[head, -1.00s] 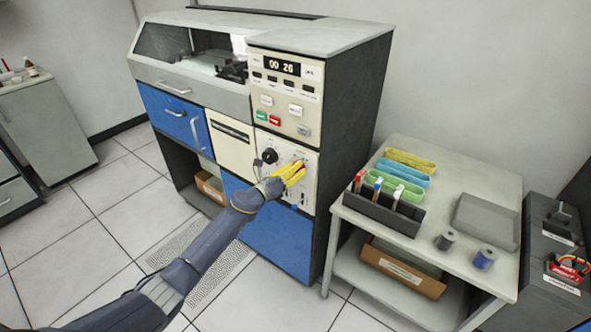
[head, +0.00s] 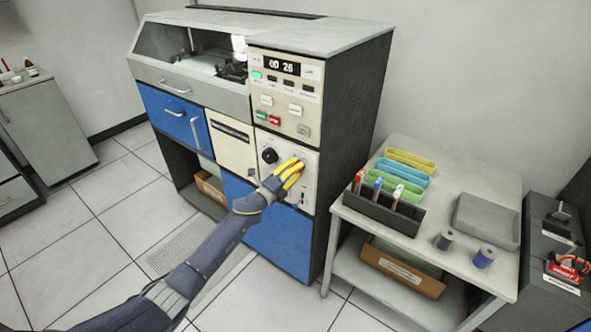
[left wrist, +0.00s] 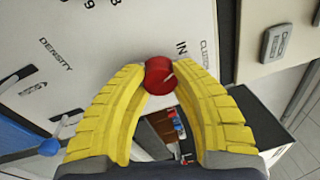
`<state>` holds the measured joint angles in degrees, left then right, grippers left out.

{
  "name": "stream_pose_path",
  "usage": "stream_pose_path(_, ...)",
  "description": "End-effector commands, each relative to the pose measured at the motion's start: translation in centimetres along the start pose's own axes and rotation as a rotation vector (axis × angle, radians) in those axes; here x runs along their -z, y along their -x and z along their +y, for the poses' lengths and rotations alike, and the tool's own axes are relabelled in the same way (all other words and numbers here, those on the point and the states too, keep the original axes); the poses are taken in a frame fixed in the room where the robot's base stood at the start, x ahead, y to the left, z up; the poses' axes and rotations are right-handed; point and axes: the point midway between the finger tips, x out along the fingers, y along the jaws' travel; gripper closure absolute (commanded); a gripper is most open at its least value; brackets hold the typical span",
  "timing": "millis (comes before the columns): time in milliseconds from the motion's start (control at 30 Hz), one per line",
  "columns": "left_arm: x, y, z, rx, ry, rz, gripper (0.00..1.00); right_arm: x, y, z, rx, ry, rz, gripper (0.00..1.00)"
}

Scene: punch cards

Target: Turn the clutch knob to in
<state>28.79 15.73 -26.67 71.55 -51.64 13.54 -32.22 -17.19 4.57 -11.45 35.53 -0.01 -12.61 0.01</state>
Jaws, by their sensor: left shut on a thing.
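The clutch knob is a small round red knob (left wrist: 158,76) with a pale pointer line, on a white panel in the left wrist view. The word IN is printed just above and right of it, beside the CLUTCH lettering. The pointer line slants up and right, roughly toward IN. My left gripper (head: 296,168) has yellow fingers and is at the control panel in the head view. In the left wrist view its fingertips (left wrist: 161,74) are shut on the red knob from both sides. The fingers mostly cover the knob in the head view. My right gripper is not in view.
A black knob (head: 270,155) sits left of my gripper on the same panel. A lit green lamp (head: 257,75) shows near the display. A grey table (head: 350,215) with trays, a marker rack and spools stands right of the machine. Open tiled floor lies in front.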

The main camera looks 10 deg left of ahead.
Motion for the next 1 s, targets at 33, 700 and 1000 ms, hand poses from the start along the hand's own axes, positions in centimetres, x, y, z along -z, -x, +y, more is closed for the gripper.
stream_pose_path(33,-0.33,0.03,0.02,-0.001,0.01,-0.007,1.0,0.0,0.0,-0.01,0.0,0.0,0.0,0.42)
stream_pose_path(700,-0.35,0.05,0.07,-0.001,0.042,-0.011,0.67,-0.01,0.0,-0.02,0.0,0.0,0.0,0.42)
stream_pose_path(1000,-0.13,0.02,0.04,0.0,0.044,-0.007,0.41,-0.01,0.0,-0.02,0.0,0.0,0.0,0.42)
